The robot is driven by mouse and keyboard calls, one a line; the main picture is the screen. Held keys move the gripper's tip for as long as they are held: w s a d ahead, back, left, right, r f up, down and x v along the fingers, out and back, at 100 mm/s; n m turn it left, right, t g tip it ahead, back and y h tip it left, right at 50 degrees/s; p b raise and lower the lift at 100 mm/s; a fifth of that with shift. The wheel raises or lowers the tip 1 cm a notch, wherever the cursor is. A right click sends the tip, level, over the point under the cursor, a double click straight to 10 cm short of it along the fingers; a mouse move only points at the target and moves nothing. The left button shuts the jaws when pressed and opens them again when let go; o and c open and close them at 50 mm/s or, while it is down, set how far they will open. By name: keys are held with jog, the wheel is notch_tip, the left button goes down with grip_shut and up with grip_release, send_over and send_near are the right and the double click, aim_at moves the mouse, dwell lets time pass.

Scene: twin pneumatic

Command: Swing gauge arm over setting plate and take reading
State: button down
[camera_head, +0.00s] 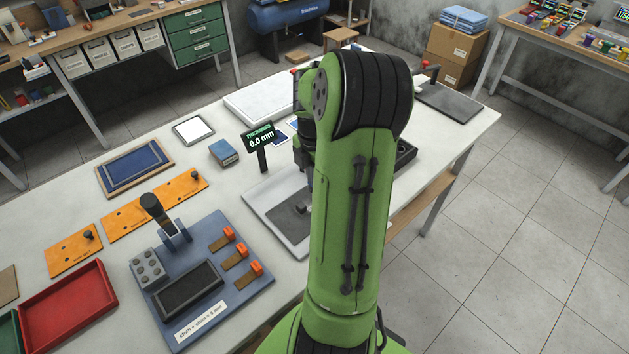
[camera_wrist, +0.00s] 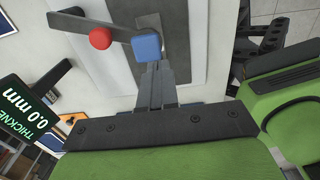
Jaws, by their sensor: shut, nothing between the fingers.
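The thickness display (camera_head: 260,138) reads 0.0 mm; it also shows in the wrist view (camera_wrist: 28,108), turned on its side. Beside it in the head view is a pale base plate (camera_head: 265,198) with a darker grey area, partly hidden by my arm. In the wrist view, a dark bar carrying a red knob (camera_wrist: 100,38) reaches a blue block (camera_wrist: 147,46); this looks like the gauge arm. A grey plate (camera_wrist: 188,25) lies below. My gripper (camera_wrist: 154,72) is shut and empty, its tips close to the blue block; contact is unclear. My arm hides it in the head view.
A blue fixture board (camera_head: 215,245) with a black-knobbed lever and orange clips stands at the front left. Orange plates (camera_head: 150,215), a blue block (camera_head: 224,152) and a red tray (camera_head: 68,305) lie nearby. A dark plate (camera_head: 447,100) lies at the far right.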

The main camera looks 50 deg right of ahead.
jog(key=shift+f, duration=0.85)
